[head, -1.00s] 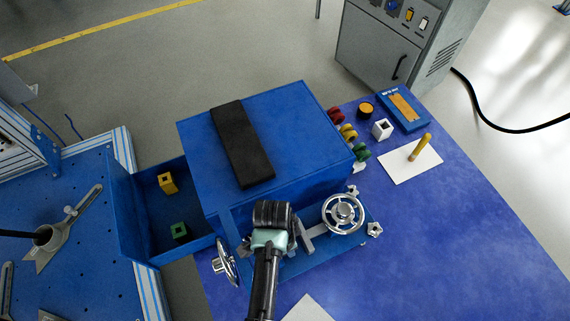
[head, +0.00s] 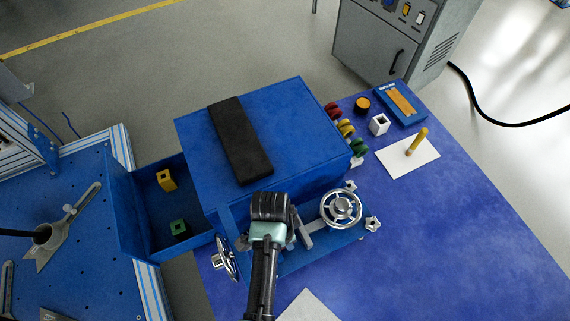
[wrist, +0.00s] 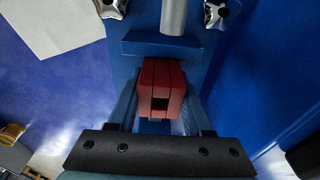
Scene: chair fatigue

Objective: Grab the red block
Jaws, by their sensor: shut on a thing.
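The red block (wrist: 161,80) shows in the wrist view, with a dark square hole in its near face. It sits between the two fingers of my gripper (wrist: 158,98), which is shut on it. A blue part with a metal rod (wrist: 174,17) lies just beyond the block; I cannot tell whether they touch. In the head view my wrist (head: 268,215) is over the front of the blue machine (head: 285,120), by the silver handwheel (head: 341,209). My arm hides the block and fingertips there.
An open blue bin (head: 143,236) at left holds a yellow block (head: 166,180) and a green block (head: 179,229). The table's lower right is clear.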

